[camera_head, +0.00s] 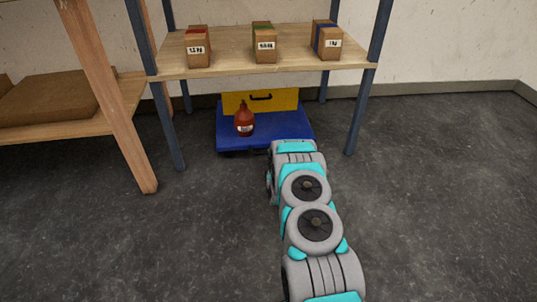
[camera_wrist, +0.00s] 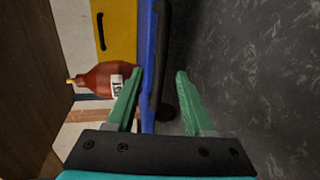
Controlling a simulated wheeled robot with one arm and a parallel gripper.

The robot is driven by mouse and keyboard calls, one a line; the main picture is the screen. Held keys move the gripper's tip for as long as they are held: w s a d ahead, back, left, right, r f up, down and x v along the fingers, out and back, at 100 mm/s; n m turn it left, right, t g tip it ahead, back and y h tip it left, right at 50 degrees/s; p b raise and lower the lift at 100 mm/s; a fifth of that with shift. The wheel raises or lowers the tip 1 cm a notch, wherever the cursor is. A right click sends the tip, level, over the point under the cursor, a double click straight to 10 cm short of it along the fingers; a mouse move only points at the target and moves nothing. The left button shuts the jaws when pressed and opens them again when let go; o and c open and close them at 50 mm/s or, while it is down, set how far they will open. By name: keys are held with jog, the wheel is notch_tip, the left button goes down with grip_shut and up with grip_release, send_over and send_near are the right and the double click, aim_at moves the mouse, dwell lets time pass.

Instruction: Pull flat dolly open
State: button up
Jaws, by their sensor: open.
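The flat dolly (camera_head: 275,138) is a low blue platform on the floor under a shelf. In the wrist view its blue edge (camera_wrist: 148,40) runs up the picture, with a black bar handle (camera_wrist: 163,50) along it. My gripper (camera_wrist: 160,72) is open, with its green fingers on either side of the blue edge and the handle. I cannot tell whether either finger touches them. In the head view my arm hides the gripper and the dolly's near right part.
A red-brown bottle (camera_head: 244,119) and a yellow case (camera_head: 262,100) with a black handle are at the dolly. Shelf legs (camera_head: 365,105) stand on both sides. Labelled boxes (camera_head: 264,42) sit on the shelf above. A wooden rack (camera_head: 100,90) is at left. The floor (camera_head: 440,200) at right is clear.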

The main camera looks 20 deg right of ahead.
jog(key=shift+b+x, duration=0.3)
jog(key=shift+x, duration=2.3)
grip_shut()
